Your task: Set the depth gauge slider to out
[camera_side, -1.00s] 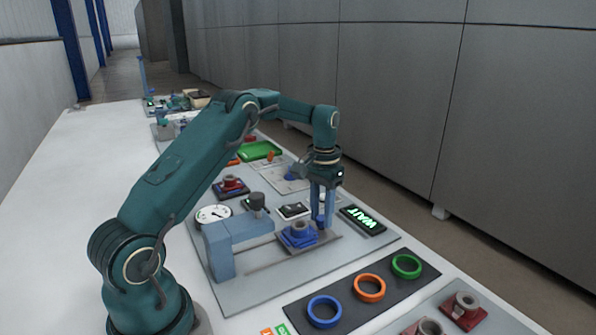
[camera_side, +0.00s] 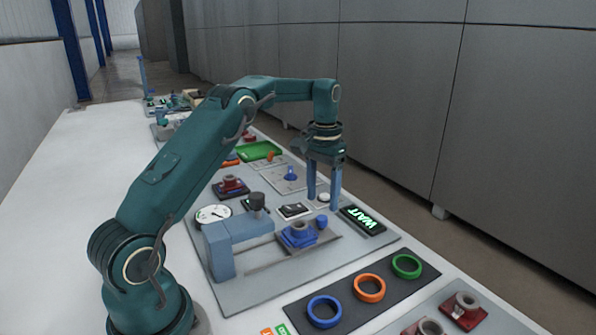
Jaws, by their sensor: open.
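The depth gauge is a blue-grey bracket (camera_side: 222,247) with a round white dial (camera_side: 213,214) and a dark cylinder (camera_side: 257,202) on its arm, on a grey plate. A slider carriage holding a blue flanged part (camera_side: 299,235) sits on a rail (camera_side: 262,264) right of the bracket. A blue knob (camera_side: 322,221) stands at the carriage's right side. My gripper (camera_side: 323,203) is open and empty, its two blue fingers pointing down above and behind the knob, apart from it.
A display (camera_side: 362,220) reading WAIT in green lies right of my gripper. A dark board (camera_side: 345,300) with blue, orange and green rings (camera_side: 407,266) lies in front. A red part on a dark base (camera_side: 231,186) and a green tray (camera_side: 260,151) are behind.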

